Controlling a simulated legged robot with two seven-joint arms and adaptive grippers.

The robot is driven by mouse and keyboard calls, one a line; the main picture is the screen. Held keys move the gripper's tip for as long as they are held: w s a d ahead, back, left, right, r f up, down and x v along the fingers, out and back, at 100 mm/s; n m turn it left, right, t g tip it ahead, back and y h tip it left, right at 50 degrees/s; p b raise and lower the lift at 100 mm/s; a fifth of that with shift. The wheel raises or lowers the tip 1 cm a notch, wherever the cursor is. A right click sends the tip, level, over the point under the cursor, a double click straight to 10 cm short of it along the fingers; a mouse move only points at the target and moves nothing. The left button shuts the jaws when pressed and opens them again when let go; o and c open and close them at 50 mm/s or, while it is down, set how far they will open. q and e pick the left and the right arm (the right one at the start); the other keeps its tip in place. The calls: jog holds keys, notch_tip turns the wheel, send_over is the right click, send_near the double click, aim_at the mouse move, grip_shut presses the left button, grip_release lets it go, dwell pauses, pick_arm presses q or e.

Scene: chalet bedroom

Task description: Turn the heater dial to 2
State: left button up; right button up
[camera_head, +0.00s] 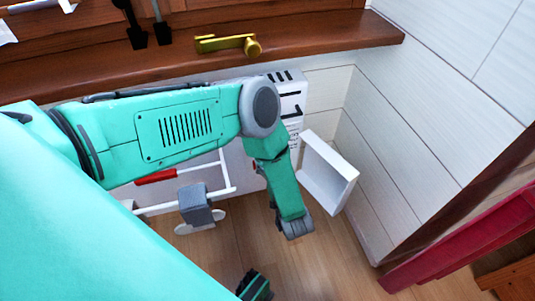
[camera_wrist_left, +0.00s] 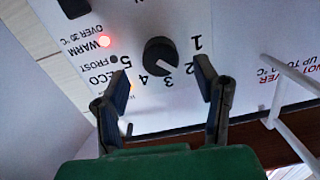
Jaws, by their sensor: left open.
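The heater dial (camera_wrist_left: 160,55) is a round black knob on the white heater panel (camera_wrist_left: 225,35), with numbers 1 to 5 printed around it. I cannot tell the gap between fingertips and panel. In the head view my left arm largely covers the white heater (camera_head: 290,97), and the dial is hidden. A dark green and black part at the bottom edge may be my right gripper (camera_head: 256,286).
A red light (camera_wrist_left: 105,42) glows beside WARM. A white open-fronted flap (camera_head: 328,172) juts out from the heater's right side. A wooden sill (camera_head: 330,45) with a brass handle (camera_head: 228,44) runs above. A white rack (camera_head: 225,175) stands below the arm.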

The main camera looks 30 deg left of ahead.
pick_arm(q)
jog(key=x, duration=0.3)
jog(key=shift+w+a+b, duration=0.15)
jog(key=shift+a+b, duration=0.05)
jog(key=shift+b, duration=0.1)
jog(key=c, duration=1.2)
jog(key=shift+o, duration=0.3)
jog(key=shift+r+p, duration=0.1)
jog(key=shift+p, duration=0.25)
jog(key=shift+n, duration=0.3)
jog(key=o, duration=1.1)
jog(key=shift+o, duration=0.2)
jog(key=shift+d, duration=0.15)
